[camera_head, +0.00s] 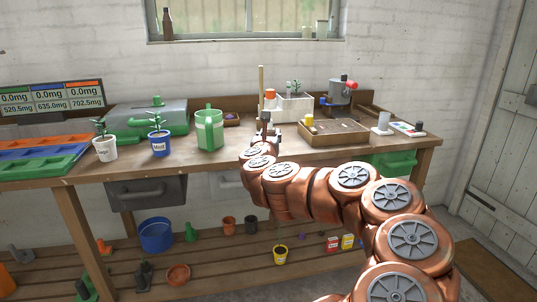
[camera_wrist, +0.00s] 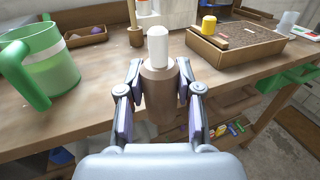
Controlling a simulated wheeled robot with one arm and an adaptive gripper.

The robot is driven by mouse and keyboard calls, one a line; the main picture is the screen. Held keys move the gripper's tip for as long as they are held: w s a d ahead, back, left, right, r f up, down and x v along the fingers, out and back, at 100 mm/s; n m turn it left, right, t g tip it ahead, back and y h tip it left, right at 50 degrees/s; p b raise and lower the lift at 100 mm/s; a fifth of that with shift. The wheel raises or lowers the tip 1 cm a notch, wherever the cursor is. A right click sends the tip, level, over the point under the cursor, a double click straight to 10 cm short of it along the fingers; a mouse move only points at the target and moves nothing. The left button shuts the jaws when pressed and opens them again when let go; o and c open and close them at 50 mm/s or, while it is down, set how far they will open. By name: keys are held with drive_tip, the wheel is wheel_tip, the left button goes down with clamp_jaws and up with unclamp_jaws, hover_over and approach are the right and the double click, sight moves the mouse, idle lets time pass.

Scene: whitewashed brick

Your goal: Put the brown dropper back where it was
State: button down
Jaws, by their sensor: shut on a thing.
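In the wrist view, the brown dropper (camera_wrist: 159,88) is a brown bottle with a white rounded top. It stands upright between the fingers of my gripper (camera_wrist: 160,92), which is shut on it. The bench's front edge and the lower shelf show behind and beside it. In the head view, my gripper (camera_head: 265,131) is over the front part of the wooden bench (camera_head: 225,163). The dropper is hard to make out there. I cannot tell which spot on the bench it came from.
A green jug (camera_head: 208,130) stands left of my gripper, with a blue Mint pot (camera_head: 160,143) and a white Sage pot (camera_head: 105,148) further left. A soil tray (camera_head: 335,132) is to the right. A white planter (camera_head: 293,107) stands behind. Bare bench lies around my gripper.

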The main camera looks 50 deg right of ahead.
drive_tip(key=shift+s+d+f, duration=0.15)
drive_tip(key=shift+s+d, duration=0.15)
drive_tip(key=shift+d+g, duration=0.3)
drive_tip(key=w+d, duration=0.3)
drive_tip(key=w+d+f+p, duration=0.1)
drive_tip(key=w+d, duration=0.6)
drive_tip(key=w, duration=0.1)
drive_tip(key=shift+d+f+p, duration=0.2)
drive_tip(key=shift+d+p, duration=0.1)
drive_tip(key=shift+d, duration=0.05)
drive_tip(key=shift+w+f, duration=0.1)
drive_tip(key=shift+f, duration=1.65)
drive_tip(key=shift+f+b, duration=0.15)
drive_tip(key=shift+b, duration=0.2)
drive_tip(key=c, duration=0.8)
unclamp_jaws()
drive_tip(key=shift+o, duration=0.2)
